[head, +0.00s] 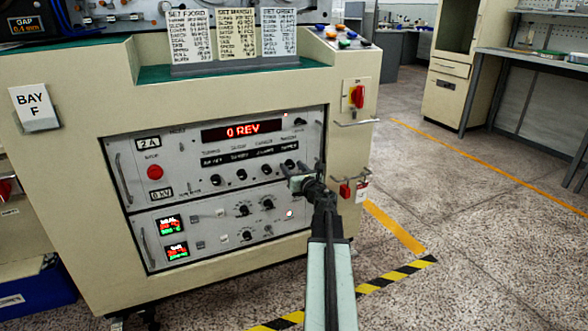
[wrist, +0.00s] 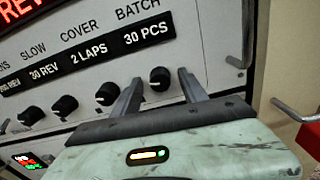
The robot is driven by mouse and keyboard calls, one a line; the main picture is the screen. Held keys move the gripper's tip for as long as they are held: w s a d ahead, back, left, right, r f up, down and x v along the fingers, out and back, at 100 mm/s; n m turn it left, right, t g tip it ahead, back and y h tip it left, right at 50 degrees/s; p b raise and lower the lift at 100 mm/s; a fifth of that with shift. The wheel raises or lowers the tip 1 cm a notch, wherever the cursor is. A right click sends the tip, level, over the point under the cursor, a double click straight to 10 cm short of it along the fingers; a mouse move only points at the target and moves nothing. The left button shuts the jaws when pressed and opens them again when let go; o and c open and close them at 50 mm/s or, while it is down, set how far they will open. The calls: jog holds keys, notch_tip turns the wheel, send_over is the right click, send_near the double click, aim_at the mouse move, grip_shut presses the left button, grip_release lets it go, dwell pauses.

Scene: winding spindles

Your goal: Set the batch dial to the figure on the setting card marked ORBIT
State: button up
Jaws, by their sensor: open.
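The batch dial (wrist: 160,78) is a round black knob under the label BATCH, whose window (wrist: 148,34) reads 30 PCS. My gripper (wrist: 161,77) is open, with one finger on each side of the dial in the wrist view. I cannot tell whether the fingers touch it. In the head view my gripper (head: 305,180) is at the panel's right end. Three setting cards stand on top of the machine; the right one (head: 279,33) seems headed ORBIT, beside the middle (head: 237,34) and left (head: 190,35) cards. Their figures are too small to read.
The COVER knob (wrist: 107,94) sits left of the batch dial, with more knobs beyond. A panel handle (wrist: 243,40) rises to the right. A red switch (head: 345,190) and a bar are right of my gripper. The floor to the right is clear.

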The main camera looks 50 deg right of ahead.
jog(key=shift+s, duration=0.1)
grip_shut()
jog(key=m, duration=0.8)
jog(key=shift+m, duration=0.3)
jog(key=m, duration=0.4)
jog(key=shift+m, duration=2.5)
